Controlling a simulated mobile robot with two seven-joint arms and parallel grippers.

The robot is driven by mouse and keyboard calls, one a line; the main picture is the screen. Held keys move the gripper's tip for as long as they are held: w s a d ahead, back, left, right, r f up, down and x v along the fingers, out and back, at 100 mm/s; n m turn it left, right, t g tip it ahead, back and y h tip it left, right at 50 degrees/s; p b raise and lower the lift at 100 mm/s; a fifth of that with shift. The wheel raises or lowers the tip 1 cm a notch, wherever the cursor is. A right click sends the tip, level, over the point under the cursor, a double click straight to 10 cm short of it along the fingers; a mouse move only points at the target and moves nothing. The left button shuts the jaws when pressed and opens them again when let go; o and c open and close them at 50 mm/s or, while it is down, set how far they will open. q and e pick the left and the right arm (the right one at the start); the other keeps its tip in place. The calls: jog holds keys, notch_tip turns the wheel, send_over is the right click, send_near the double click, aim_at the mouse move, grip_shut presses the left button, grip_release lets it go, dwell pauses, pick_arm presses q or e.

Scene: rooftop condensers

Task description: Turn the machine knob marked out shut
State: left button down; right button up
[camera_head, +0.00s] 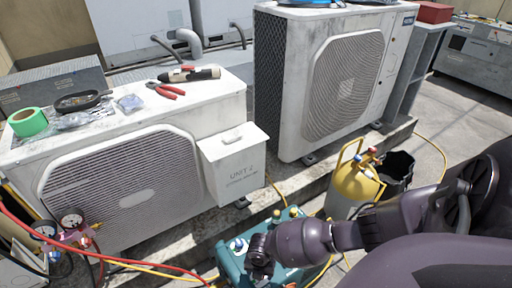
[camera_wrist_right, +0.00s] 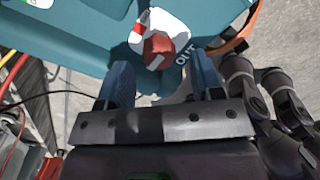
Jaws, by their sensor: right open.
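The teal machine (camera_head: 232,268) sits on the ground at the bottom middle of the head view, partly behind my right arm. In the right wrist view its teal face (camera_wrist_right: 85,22) fills the top. A red and white knob (camera_wrist_right: 158,44) sits on a white patch there, beside the printed word OUT (camera_wrist_right: 186,54). My right gripper (camera_wrist_right: 163,78) is open, its two blue-grey fingers to either side and just short of the knob; contact does not show. In the head view my right gripper (camera_head: 260,258) is over the machine's near side. My left gripper is not in view.
The UNIT 2 condenser (camera_head: 125,185) carries green tape (camera_head: 28,122) and pliers. Red and yellow hoses run from gauges (camera_head: 70,220) toward the machine. A yellow cylinder (camera_head: 352,188) and black bucket (camera_head: 397,172) stand behind my right arm. Another condenser (camera_head: 285,90) stands behind.

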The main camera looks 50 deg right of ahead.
notch_tip(320, 180, down, 2)
jog(key=shift+f+b, duration=0.15)
jog(key=shift+b, duration=0.15)
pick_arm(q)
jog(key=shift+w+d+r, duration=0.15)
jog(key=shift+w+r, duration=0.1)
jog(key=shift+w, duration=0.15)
pick_arm(e)
jog(key=shift+w, duration=0.1)
jog(key=c, duration=0.9)
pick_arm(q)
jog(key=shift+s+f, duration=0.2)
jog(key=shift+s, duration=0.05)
